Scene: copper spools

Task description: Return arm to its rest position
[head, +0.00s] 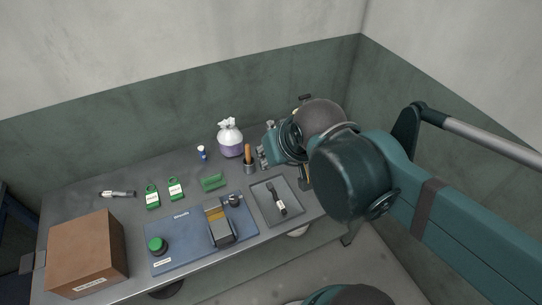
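My arm reaches in from the right in the head view. Its wrist hangs over the back right part of the workbench (120,185). My gripper (264,157) shows only as a small grey part at the left of the wrist, beside the cup with a wooden handle (249,160). The wrist and arm hide most of it, and its fingers are too small to read as open or shut. I see nothing clearly held.
A cardboard box (85,255) stands at the front left. A blue mat (185,252) bears a grey device (219,224) and a green knob (157,245).

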